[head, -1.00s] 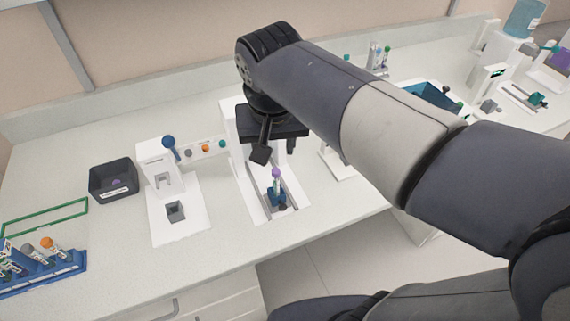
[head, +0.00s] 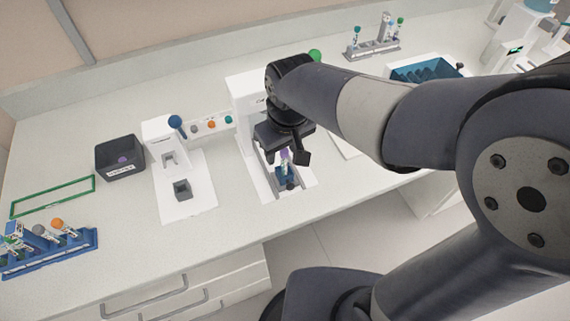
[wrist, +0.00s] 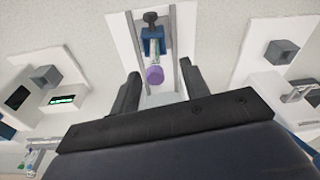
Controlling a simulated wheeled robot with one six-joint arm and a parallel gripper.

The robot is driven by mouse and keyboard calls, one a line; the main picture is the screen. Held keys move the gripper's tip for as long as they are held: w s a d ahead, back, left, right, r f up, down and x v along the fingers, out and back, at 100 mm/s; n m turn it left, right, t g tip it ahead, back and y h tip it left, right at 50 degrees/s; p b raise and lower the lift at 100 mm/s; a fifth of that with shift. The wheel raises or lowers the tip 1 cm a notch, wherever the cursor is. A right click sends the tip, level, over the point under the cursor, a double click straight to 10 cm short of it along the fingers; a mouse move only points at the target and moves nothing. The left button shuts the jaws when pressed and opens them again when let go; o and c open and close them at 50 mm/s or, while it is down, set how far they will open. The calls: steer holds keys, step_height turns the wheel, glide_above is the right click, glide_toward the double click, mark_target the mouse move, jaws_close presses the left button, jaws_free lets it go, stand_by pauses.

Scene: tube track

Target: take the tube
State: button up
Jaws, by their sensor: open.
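The tube with a purple cap (wrist: 154,75) stands in a blue holder (wrist: 149,40) on the white track device. In the head view the tube (head: 284,157) is partly hidden by my gripper, and its blue holder (head: 284,174) sits between the device's rails. My gripper (wrist: 161,82) is open and empty. Its two fingers point toward the tube, one on each side of the purple cap in the wrist view, and do not appear to touch it. In the head view my gripper (head: 287,150) is just above and beside the tube.
A white device with a grey socket (head: 182,188) stands to the left, with a dark bin (head: 120,156) beyond it. A blue rack (head: 48,255) with several tubes is at the far left. A teal tray (head: 425,70) lies to the right. The front counter strip is clear.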

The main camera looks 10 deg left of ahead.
mark_target(284, 158)
steer(key=shift+w+f+p, duration=0.15)
steer(key=shift+w+f, duration=0.1)
steer(key=shift+f, duration=0.85)
steer(key=shift+w+f+p, duration=0.15)
steer(key=shift+w+f, duration=0.05)
steer(key=shift+f, duration=0.9)
steer(key=shift+c, duration=0.5)
steer(key=c, duration=0.8)
